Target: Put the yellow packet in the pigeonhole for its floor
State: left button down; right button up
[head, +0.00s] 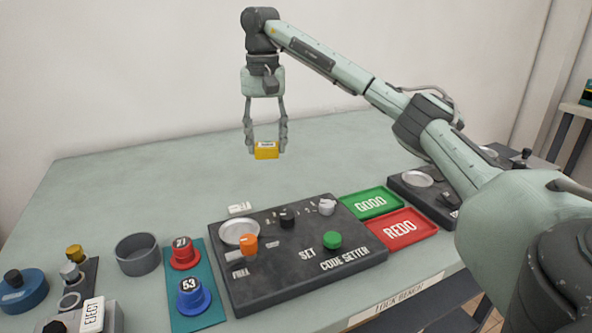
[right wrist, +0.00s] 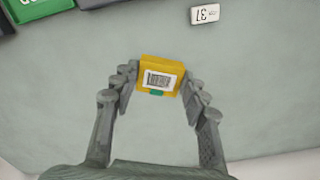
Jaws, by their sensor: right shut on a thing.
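The yellow packet (head: 266,150) is a small box with a white label on it. In the right wrist view the packet (right wrist: 160,76) shows a barcode label and a small green patch below it. My right gripper (head: 266,147) is shut on the packet, with a finger on each side, and holds it over the back part of the bench. The fingers (right wrist: 160,80) also show around it in the right wrist view. No pigeonhole shows in either view. My left gripper is not in view.
A dark panel marked CODE SETTER (head: 300,250) with knobs and a dish lies on the bench (head: 130,190). A green GOOD tray (head: 372,203) and a red REDO tray (head: 403,229) lie right of it. A grey cup (head: 138,255) stands left. The back of the bench is clear.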

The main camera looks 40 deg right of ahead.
jog(key=s+d+f, duration=0.1)
jog(key=d, duration=0.1)
jog(key=s+d+f, duration=0.1)
jog(key=d+f, duration=0.1)
jog(key=d, duration=0.1)
jog(key=s+d+f, duration=0.1)
jog(key=d+f, duration=0.1)
jog(key=shift+s+d, duration=0.35)
jog(key=shift+d, duration=0.05)
jog(key=shift+s+d+f, duration=0.1)
jog(key=shift+d+f, duration=0.1)
jog(key=shift+d, duration=0.05)
notch_tip(320, 180, down, 3)
jog(key=shift+f, duration=0.45)
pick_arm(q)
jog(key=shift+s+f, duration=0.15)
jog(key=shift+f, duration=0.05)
pick_arm(e)
jog(key=shift+f, duration=0.15)
jog(key=o, duration=1)
jog(key=shift+c, duration=0.2)
jog(key=shift+o, duration=1)
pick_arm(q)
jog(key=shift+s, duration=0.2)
